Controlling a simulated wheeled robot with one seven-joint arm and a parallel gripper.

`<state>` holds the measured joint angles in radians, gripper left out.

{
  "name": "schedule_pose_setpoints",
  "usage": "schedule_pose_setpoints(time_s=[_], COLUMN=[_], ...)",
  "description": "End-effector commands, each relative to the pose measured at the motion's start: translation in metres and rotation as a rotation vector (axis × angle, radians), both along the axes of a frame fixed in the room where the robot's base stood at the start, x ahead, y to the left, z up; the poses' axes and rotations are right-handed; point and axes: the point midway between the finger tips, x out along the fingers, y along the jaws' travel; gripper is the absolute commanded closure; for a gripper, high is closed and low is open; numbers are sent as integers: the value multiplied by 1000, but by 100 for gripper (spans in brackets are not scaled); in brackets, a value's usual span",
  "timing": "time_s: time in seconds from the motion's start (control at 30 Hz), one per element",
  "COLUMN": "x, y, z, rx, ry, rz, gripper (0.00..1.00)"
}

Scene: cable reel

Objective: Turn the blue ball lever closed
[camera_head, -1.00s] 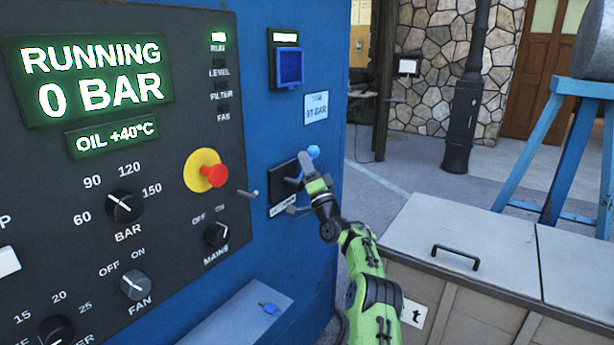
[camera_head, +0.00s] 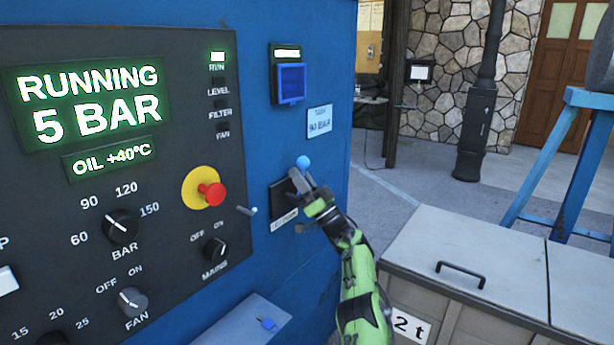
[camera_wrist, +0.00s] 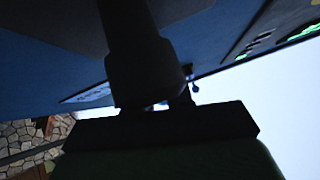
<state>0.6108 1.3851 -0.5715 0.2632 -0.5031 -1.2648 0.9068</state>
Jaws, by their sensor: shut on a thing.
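The blue ball (camera_head: 303,162) of the lever stands just above my gripper, beside the dark plate (camera_head: 283,192) on the blue cabinet's side. My gripper (camera_head: 301,182) is shut on the lever just below the ball. The fingers hide most of the lever's arm. In the wrist view the dark gripper (camera_wrist: 150,100) fills the middle, and that picture is too dark to make out the lever in the jaws.
The control panel (camera_head: 120,240) shows RUNNING and 5 BAR. A red stop button (camera_head: 211,194) and a small toggle (camera_head: 247,211) sit left of my gripper. A grey lidded box (camera_head: 470,255) stands at right.

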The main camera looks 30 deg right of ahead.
Motion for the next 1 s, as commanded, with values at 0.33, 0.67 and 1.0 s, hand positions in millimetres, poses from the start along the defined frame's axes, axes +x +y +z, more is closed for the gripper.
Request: schedule_pose_setpoints(time_s=[0.33,0.67,1.0], x=[-6,-8,-8], y=[4,10,10], z=[8,8,8], rx=[-119,-157,-158], ry=[-52,-62,-63], rz=[-10,-3,-3], gripper=[100,100,72])
